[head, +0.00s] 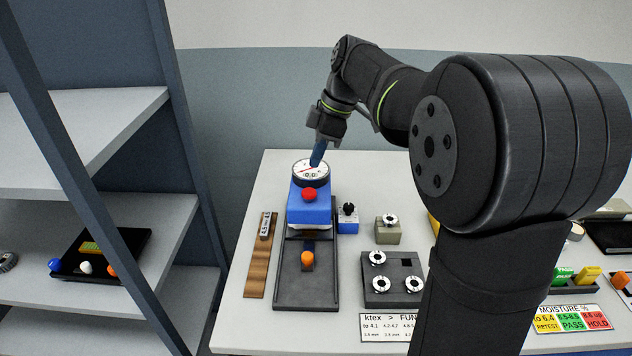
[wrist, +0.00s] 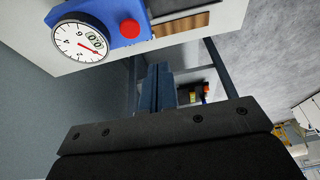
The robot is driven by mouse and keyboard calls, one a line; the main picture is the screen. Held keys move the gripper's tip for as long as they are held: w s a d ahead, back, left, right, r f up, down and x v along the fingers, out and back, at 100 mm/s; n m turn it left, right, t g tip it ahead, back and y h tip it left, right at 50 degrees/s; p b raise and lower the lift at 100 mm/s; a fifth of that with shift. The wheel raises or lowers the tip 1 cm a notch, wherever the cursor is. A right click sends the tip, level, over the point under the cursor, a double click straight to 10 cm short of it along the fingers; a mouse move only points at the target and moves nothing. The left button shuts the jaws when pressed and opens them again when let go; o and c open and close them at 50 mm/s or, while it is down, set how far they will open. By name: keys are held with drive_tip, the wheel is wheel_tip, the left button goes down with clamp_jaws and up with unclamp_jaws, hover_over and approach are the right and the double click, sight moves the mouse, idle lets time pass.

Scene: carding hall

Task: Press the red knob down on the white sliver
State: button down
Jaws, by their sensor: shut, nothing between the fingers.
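The red knob (head: 309,194) sits on the front of a blue block (head: 308,213) that carries a round white dial (head: 310,172). A thin white edge, perhaps the sliver (head: 310,227), shows under the block's front; most of it is hidden. My gripper (head: 317,163) is shut and empty, its blue fingers pointing down and overlapping the dial's far part in the head view. In the wrist view the shut fingers (wrist: 159,68) stand apart from the red knob (wrist: 130,28) and the dial (wrist: 80,42), both toward the top left. Nothing touches the knob.
The block stands on a dark base with an orange knob (head: 307,258). A wooden strip (head: 257,277) lies left of it. A small blue block (head: 348,221), a grey-green block (head: 388,232) and a dark tray of weights (head: 393,298) stand right. A shelf unit (head: 110,184) rises at left.

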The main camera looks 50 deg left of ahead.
drive_tip(key=w+d+g+y, duration=0.1)
drive_tip(key=w+g+y, duration=0.2)
drive_tip(key=w, duration=0.4)
drive_tip(key=shift+d+r+y, duration=0.2)
drive_tip(key=shift+d+y, duration=0.05)
drive_tip(key=shift+y, duration=0.15)
hover_over(303, 192)
drive_tip(key=w+d, duration=0.2)
wheel_tip(303, 192, down, 8)
drive_tip(key=shift+s+r, duration=0.1)
drive_tip(key=shift+s, duration=0.05)
drive_tip(key=shift+w+f, duration=0.2)
drive_tip(key=shift+f, duration=1.6)
